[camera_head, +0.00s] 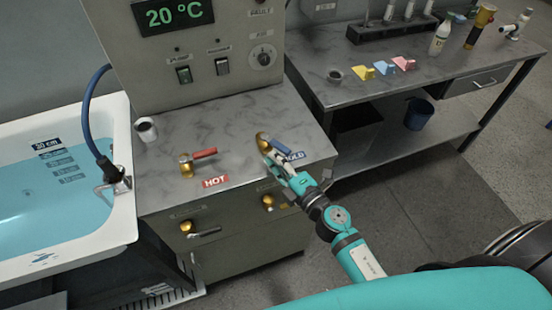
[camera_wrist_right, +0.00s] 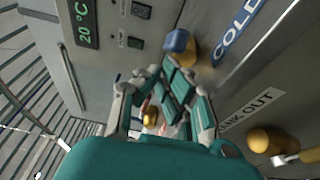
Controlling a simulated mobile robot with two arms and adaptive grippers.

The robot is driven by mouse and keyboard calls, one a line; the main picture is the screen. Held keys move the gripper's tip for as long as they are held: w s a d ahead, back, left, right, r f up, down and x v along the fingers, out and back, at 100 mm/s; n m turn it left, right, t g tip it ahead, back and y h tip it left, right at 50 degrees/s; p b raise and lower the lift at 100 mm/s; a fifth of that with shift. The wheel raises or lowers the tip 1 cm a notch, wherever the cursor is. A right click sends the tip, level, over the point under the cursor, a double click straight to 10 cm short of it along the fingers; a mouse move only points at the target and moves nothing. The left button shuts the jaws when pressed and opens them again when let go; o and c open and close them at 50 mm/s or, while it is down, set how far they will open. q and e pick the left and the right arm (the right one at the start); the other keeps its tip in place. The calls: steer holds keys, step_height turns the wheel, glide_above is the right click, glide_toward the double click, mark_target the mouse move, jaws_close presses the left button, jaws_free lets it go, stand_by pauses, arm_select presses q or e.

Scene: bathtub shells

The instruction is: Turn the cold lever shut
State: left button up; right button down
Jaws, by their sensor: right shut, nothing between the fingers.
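The cold lever (camera_head: 280,145) is a blue handle on a brass valve on the grey marble counter, partly hidden behind my right gripper in the head view. In the wrist view its blue end (camera_wrist_right: 178,41) and brass body lie beyond the fingertips, beside the COLD label (camera_wrist_right: 238,30). My right gripper (camera_head: 272,158) is shut and empty, close beside the cold lever at the counter's front right. I cannot tell whether it touches the lever. The hot lever (camera_head: 205,153) has a red handle pointing right from its brass valve, above the HOT label (camera_head: 215,181). My left gripper is not in view.
Two more brass valves sit on the cabinet front, one with a grey lever (camera_head: 205,233). A control panel reading 20 °C (camera_head: 173,15) stands behind the counter. A water-filled bathtub (camera_head: 125,215) is at left. A side bench (camera_head: 440,75) holds several items at right.

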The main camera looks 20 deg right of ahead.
steer(key=shift+d+n+y, duration=0.25)
steer(key=shift+n+y, duration=0.05)
steer(key=shift+y, duration=0.2)
